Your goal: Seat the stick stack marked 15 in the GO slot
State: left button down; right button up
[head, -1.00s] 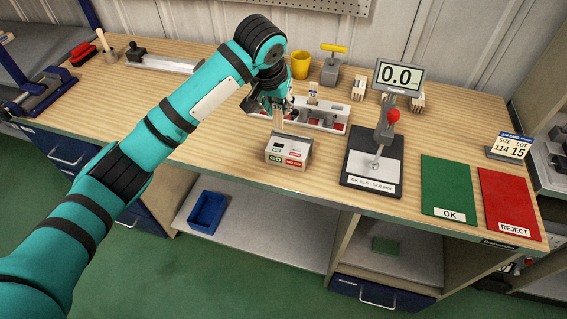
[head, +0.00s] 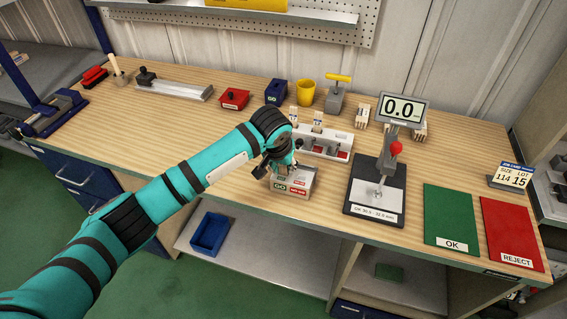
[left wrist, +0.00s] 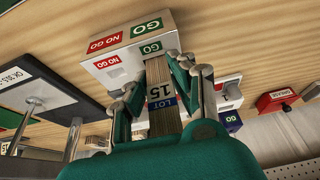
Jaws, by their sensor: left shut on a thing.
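The pale stick stack (left wrist: 162,98) with a blue and white LOT 15 band is between the fingers of my left gripper (left wrist: 163,78) in the left wrist view. Its far end meets the light gauge block (left wrist: 118,58) on the GO side, by the green GO label; how deep it sits in the slot I cannot tell. In the head view my left gripper (head: 278,164) is low over the gauge block (head: 291,183), on its GO half, and hides the stack. The NO GO half beside it is clear. My right gripper is not in view.
The dial gauge stand (head: 375,182) is to the right, then the green OK mat (head: 450,215) and red REJECT mat (head: 510,232). The bench left of my arm is mostly bare.

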pick_arm(q)
jog(key=shift+s+f, duration=0.2)
jog(key=shift+f, duration=0.1)
jog(key=shift+s+f, duration=0.1)
jog(key=shift+f, duration=0.05)
jog(key=c, duration=1.4)
grip_release()
jog(key=shift+f, duration=0.1)
jog(key=o, duration=0.3)
jog(key=shift+f, duration=0.2)
jog(key=w+b+v, duration=0.1)
jog(key=v, duration=1.2)
jog(key=shift+r+b, duration=0.35)
jog(key=shift+r, duration=0.1)
jog(key=shift+s+d, duration=0.1)
